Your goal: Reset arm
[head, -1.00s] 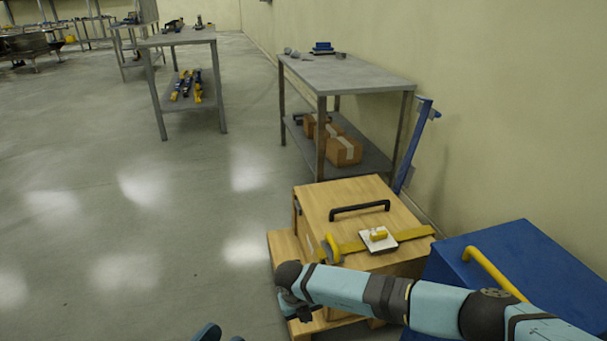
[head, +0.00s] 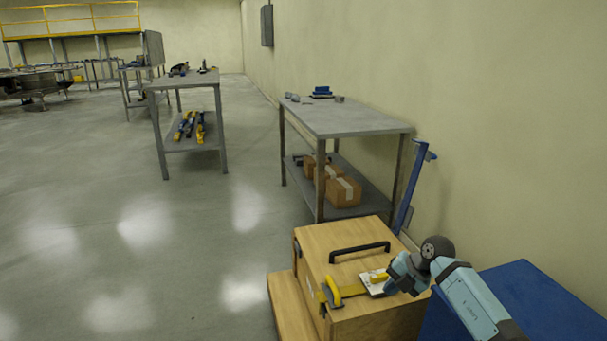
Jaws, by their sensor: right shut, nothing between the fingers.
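My right arm comes in from the lower right. Its gripper (head: 392,284) is shut and empty, above the right part of a wooden box (head: 318,255). It overlaps part of a white square plate with a yellow piece on it (head: 371,278), which lies on the box top. I cannot tell whether the fingertips touch the plate. The box also has a black handle (head: 360,249) and a yellow handle (head: 331,292) at its left edge. My left gripper is not in view.
A blue box (head: 535,285) stands at the lower right, partly behind my right arm. A grey table (head: 350,120) with cardboard boxes (head: 343,191) on its lower shelf stands behind the wooden box, near the wall. The floor at left (head: 120,260) is clear.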

